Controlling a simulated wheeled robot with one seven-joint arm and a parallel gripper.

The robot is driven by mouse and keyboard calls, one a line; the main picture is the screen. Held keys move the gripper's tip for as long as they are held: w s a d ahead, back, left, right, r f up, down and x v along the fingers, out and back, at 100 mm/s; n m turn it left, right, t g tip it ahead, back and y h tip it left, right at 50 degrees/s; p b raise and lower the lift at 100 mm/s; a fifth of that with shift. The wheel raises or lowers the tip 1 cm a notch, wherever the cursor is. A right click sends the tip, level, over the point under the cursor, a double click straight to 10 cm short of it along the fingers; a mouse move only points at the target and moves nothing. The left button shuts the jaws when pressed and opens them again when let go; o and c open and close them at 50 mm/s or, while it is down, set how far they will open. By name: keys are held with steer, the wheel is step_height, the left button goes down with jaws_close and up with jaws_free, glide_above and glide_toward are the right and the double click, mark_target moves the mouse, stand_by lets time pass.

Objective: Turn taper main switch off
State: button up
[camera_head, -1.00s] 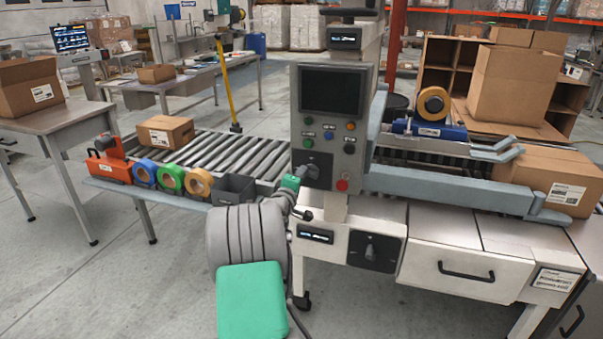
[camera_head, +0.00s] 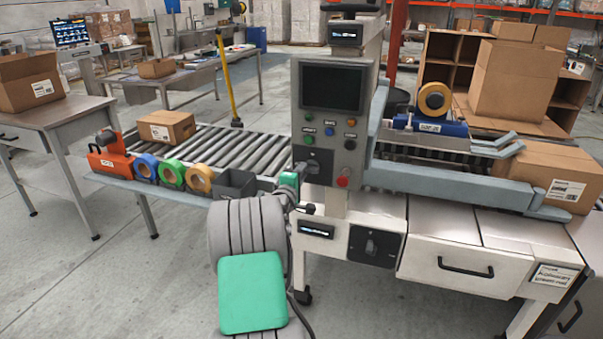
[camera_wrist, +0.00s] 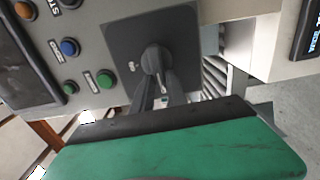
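A rotary switch (camera_wrist: 152,57) with a dark handle sits on a black square plate (camera_wrist: 125,42) in the wrist view. The plate also shows on the lower part of the taper's grey control panel (camera_head: 324,156) in the head view. My gripper (camera_wrist: 161,82) is at this switch, its two dark fingers close together on either side of the handle, which is partly hidden between them. A second black rotary switch (camera_head: 371,247) is on the white machine body below, clear of my gripper. The small lettering by the switches is not readable.
Green, blue and orange buttons and a red button (camera_head: 343,181) sit close to the switch on the panel. A roller conveyor (camera_head: 240,152) carries a carton at left, with tape rolls and a dark bin along its front. A grey side rail (camera_head: 450,187) runs right. Open floor lies in front.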

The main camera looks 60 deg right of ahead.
steer(key=o, duration=0.4)
steer(key=s+a, duration=0.1)
steer(key=a, duration=0.6)
steer(key=shift+a, duration=0.4)
steer(key=shift+s, duration=0.1)
